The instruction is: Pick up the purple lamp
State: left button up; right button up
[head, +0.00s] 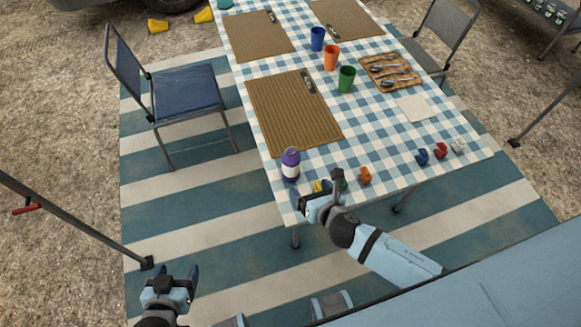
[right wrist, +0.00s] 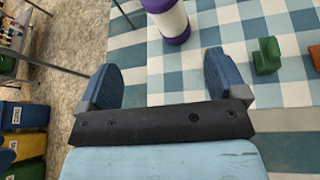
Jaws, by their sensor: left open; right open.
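The purple lamp (head: 290,164), with a white middle band, stands upright near the table's front left corner. In the right wrist view the lamp (right wrist: 172,22) is at the top, beyond the fingertips and between their lines, partly cut off by the frame. My right gripper (head: 321,192) is open and empty over the table's front edge, a little nearer than the lamp and to its right. Its two blue fingers (right wrist: 160,72) are spread apart in the right wrist view. My left gripper (head: 178,276) is open and empty, low at the front left, away from the table.
The checked table (head: 385,125) holds small coloured pieces along its front edge, including an orange one (head: 365,175) and a blue one (head: 422,157). A woven mat (head: 290,110) lies behind the lamp. Several cups stand farther back. A blue chair (head: 185,92) is at left.

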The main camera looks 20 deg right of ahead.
aim_at(295, 167)
jog(key=w+f+n, duration=0.1)
jog(key=w, duration=0.1)
jog(key=w+f, duration=0.1)
jog(key=w, duration=0.2)
jog(key=w+a+f+n, duration=0.1)
jog(key=w, duration=0.1)
jog(key=shift+w+n, duration=0.3)
jog(key=shift+w, duration=0.1)
jog(key=shift+d+x, duration=0.15)
jog(key=shift+x, duration=1.4)
jog(key=shift+d+x, duration=0.15)
jog(key=shift+x, duration=1.4)
jog(key=c, duration=1.1)
jog(key=shift+c, duration=0.2)
